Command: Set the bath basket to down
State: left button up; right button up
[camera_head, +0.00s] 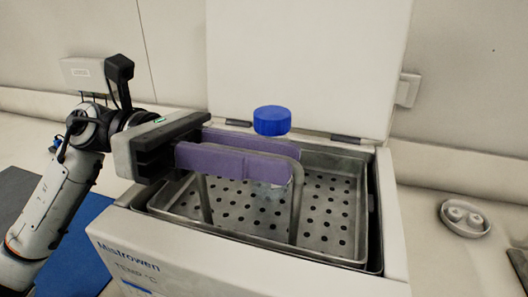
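The bath basket (333,238) is a perforated metal tray with an upright bent-rod handle (297,205). It sits in the opening of the white water bath (230,272), its rim close to the bath's rim; how deep it sits is hard to judge. A bottle with a blue cap (272,120) stands in the basket, its clear body partly hidden by my fingers. My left gripper (245,155) reaches in from the left, its two purple fingers level at the top of the handle, one on each side. Whether they press on the handle is unclear. My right gripper is out of view.
The bath's white lid (308,60) stands open at the back. A blue mat (85,250) lies on the bench to the left.

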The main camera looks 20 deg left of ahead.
pick_arm(q)
grip_shut()
